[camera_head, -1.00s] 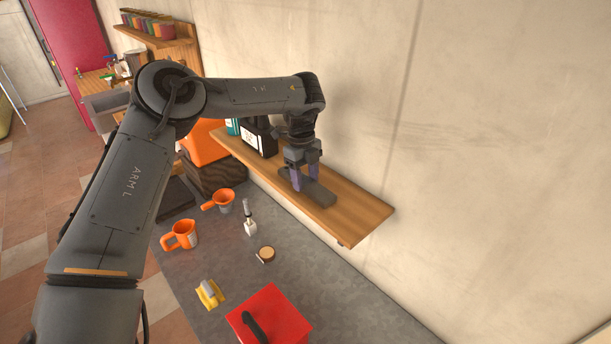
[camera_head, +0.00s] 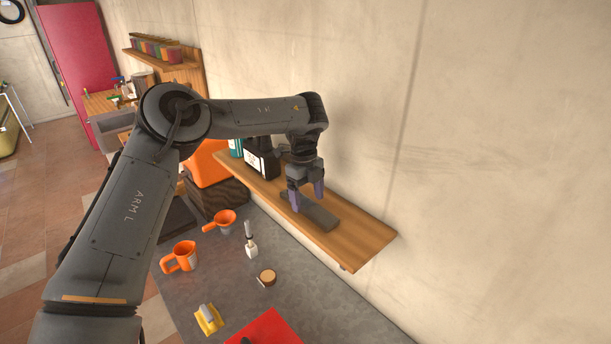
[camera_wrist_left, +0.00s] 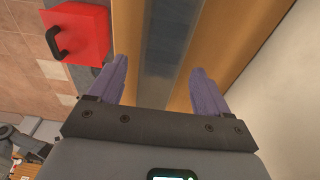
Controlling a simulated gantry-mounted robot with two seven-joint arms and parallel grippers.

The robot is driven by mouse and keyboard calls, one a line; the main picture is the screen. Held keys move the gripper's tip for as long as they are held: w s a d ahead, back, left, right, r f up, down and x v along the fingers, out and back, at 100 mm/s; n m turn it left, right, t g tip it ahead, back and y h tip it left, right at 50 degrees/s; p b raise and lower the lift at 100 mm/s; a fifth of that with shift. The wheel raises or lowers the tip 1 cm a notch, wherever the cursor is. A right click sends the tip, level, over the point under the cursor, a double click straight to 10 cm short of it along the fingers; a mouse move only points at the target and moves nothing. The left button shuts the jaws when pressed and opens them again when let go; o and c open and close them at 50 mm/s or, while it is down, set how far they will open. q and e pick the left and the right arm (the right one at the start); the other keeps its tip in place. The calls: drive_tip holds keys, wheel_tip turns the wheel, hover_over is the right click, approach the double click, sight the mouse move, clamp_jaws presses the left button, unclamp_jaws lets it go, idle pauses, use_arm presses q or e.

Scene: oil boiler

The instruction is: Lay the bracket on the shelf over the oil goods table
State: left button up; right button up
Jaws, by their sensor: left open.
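The bracket (camera_head: 318,217) is a flat dark grey bar. It lies lengthwise on the wooden wall shelf (camera_head: 362,242) over the grey table (camera_head: 225,277). My left gripper (camera_head: 308,198) is open at the bracket's rear part, pointing down, with its purple fingers on either side of it. In the left wrist view the bracket (camera_wrist_left: 165,38) runs between the spread fingers (camera_wrist_left: 160,72), with bare shelf wood (camera_wrist_left: 110,12) along both sides. The gripper hides the bracket's rear end in the head view. My right gripper is out of view.
A black bottle (camera_head: 262,160) stands on the shelf behind the gripper. The wall (camera_head: 480,150) is close on the right. The table below holds an orange jug (camera_head: 180,257), an orange funnel (camera_head: 220,222), a brush (camera_head: 251,246) and a red box (camera_head: 270,328). The shelf's front end is clear.

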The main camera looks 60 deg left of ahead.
sight(304, 202)
use_arm(q)
wheel_tip(304, 202, up, 11)
drive_tip(key=a, duration=0.1)
drive_tip(key=shift+s+a+f, duration=0.15)
idle(0.6)
